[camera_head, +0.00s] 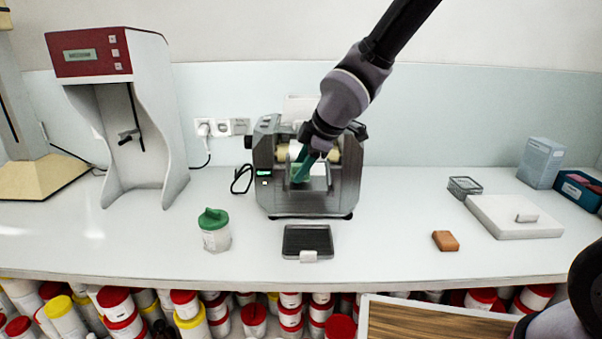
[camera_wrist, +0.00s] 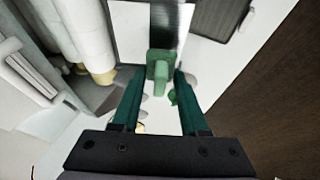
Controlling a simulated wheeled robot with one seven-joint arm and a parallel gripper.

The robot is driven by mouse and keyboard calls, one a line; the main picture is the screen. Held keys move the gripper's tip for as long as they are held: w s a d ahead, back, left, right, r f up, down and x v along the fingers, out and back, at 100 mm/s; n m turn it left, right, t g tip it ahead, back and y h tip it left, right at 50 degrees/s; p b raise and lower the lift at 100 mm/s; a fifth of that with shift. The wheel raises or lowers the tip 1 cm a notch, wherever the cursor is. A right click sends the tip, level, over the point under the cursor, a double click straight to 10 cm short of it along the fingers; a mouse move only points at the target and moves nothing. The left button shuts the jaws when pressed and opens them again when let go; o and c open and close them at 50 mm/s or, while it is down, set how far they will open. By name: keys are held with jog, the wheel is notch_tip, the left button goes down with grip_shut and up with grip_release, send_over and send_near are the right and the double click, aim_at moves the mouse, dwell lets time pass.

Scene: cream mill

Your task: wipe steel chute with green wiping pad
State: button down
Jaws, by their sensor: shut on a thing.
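The grey cream mill (camera_head: 284,190) stands on the bench in the middle of the head view, with pale rollers. My gripper (camera_head: 302,172) is at the front of the mill, pointing down. In the wrist view my gripper (camera_wrist: 155,92) is shut on the green wiping pad (camera_wrist: 161,66), which shows between the green fingertips. The steel chute (camera_wrist: 150,28) shows as a bright and dark sloping plate beyond the pad. The pad appears to be at the chute, but I cannot tell whether it touches. In the head view the arm and fingers hide part of the chute.
An orange-brown block (camera_head: 445,241) and a white slab (camera_head: 514,216) lie to the right. Bench between tray and block is clear.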

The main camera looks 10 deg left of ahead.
jog(key=shift+s+d+r, duration=0.1)
jog(key=shift+s+r, duration=0.15)
jog(key=shift+r, duration=1.2)
jog(key=shift+s+r, duration=0.2)
jog(key=shift+r, duration=1.2)
jog(key=w+d+r, duration=0.2)
jog(key=w+d, duration=0.1)
jog(key=w+f, duration=0.1)
jog(key=f, duration=0.1)
jog(key=w+f, duration=0.1)
jog(key=f, duration=0.3)
jog(key=shift+w+a+f, duration=0.15)
jog(key=shift+w+f, duration=0.1)
jog(key=shift+w, duration=0.15)
jog(key=shift+s+f, duration=0.1)
jog(key=shift+f, duration=0.25)
jog(key=shift+s+d+f, duration=0.15)
jog(key=shift+s+f, duration=0.1)
jog(key=shift+s, duration=0.4)
jog(key=shift+s+d+f, duration=0.2)
jog(key=shift+s+f, duration=0.1)
jog(key=shift+s, duration=0.3)
jog(key=shift+s+d+f, duration=0.15)
jog(key=shift+s+f, duration=0.1)
jog(key=shift+s, duration=0.4)
jog(key=shift+w+f, duration=0.1)
jog(key=shift+f, duration=0.1)
jog(key=shift+w+f, duration=0.1)
jog(key=shift+f, duration=0.15)
jog(key=shift+w, duration=0.1)
